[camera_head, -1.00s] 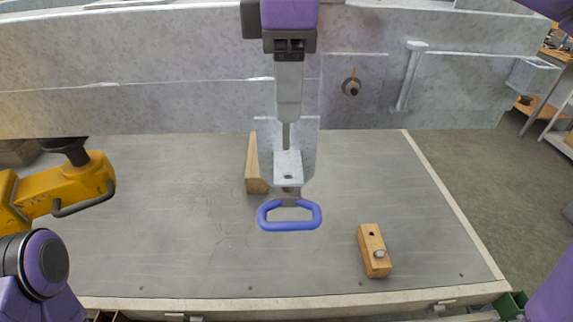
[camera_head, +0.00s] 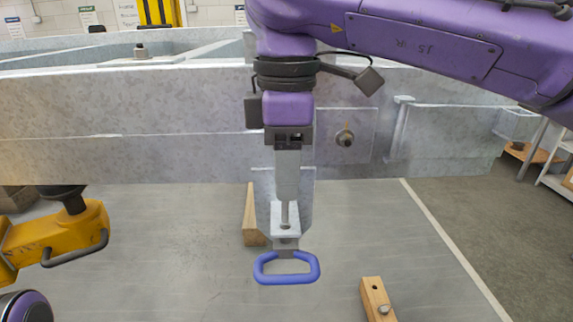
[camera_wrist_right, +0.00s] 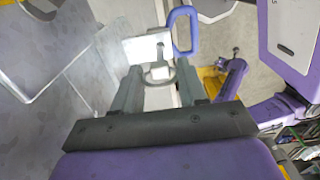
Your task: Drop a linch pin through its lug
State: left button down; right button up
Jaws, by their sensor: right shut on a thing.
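My right gripper (camera_head: 287,198) points straight down above the lug and is shut on the linch pin (camera_head: 285,213). The pin's thin grey shank hangs upright below the fingers, its lower end at the hole of the lug (camera_head: 276,229). I cannot tell how far the tip is inside the hole. The lug is a pale metal plate, with a blue loop handle (camera_head: 287,281) in front of it. In the right wrist view, the pin's round ring (camera_wrist_right: 145,78) shows between the fingers, and the blue handle (camera_wrist_right: 194,30) is beyond. My left gripper is out of view.
A wooden block with a metal piece (camera_head: 377,300) lies at front right. A wooden wedge (camera_head: 250,222) stands left of the lug. A yellow machine with a dark handle (camera_head: 58,236) is at left. The grey trailer beam (camera_head: 120,150) runs behind. The tabletop (camera_head: 170,240) between is clear.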

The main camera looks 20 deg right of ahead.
aim_at(286, 220)
jog(key=shift+p, duration=0.45)
jog(key=shift+w, duration=0.1)
jog(key=shift+f+b, duration=1.7)
jog(key=shift+f, duration=1.3)
jog(key=o, duration=1.2)
notch_tip(286, 220, up, 11)
jog(key=p, duration=0.3)
jog(key=shift+f+p, duration=0.15)
jog(key=shift+p, duration=0.2)
